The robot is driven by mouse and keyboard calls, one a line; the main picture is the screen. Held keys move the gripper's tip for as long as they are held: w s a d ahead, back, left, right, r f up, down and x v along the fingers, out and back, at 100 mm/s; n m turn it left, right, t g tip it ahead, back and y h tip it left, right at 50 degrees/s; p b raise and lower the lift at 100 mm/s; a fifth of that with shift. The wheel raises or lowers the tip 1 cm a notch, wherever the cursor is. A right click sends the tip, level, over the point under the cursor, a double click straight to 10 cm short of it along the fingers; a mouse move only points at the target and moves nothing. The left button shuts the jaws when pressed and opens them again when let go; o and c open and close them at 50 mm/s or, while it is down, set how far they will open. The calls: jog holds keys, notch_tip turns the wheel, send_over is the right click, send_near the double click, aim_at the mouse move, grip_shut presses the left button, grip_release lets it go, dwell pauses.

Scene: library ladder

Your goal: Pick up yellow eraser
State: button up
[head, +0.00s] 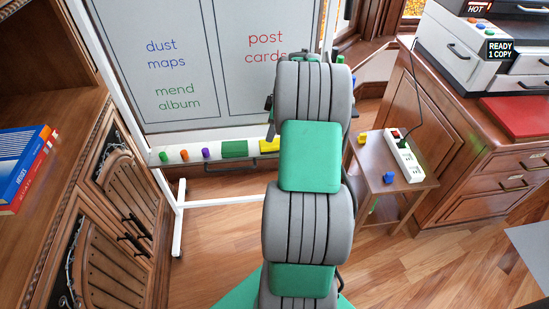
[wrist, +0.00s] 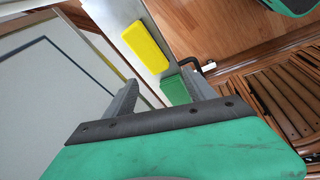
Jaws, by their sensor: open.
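The yellow eraser (head: 269,146) lies on the whiteboard's tray (head: 215,161), its right part hidden behind my arm in the head view. In the wrist view the yellow eraser (wrist: 142,46) shows whole as a rounded block, beyond my fingertips and a little left of the middle of the gap. My gripper (wrist: 160,77) is open, with nothing held between its two grey fingers. In the head view my arm mostly hides the gripper. A green eraser (head: 234,149) lies on the tray just left of the yellow one.
Green, orange and purple round pieces (head: 184,155) sit farther left on the tray. The whiteboard (head: 200,60) stands close behind it. A small side table (head: 399,182) with a power strip (head: 405,158) stands right of my arm. Wooden cabinets (head: 120,200) stand at left.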

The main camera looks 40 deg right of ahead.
jog(key=shift+n, duration=0.3)
jog(key=d+f, duration=0.3)
jog(key=shift+s+d+f, duration=0.2)
jog(key=shift+s+f, duration=0.15)
jog(key=shift+f, duration=0.05)
jog(key=x, duration=0.6)
jog(key=shift+w+a+f+b, duration=0.1)
jog(key=shift+w+f+b, duration=0.2)
jog(key=shift+w, duration=0.15)
jog(key=shift+c, duration=0.3)
jog(key=shift+f, duration=0.1)
jog(key=c, duration=1.2)
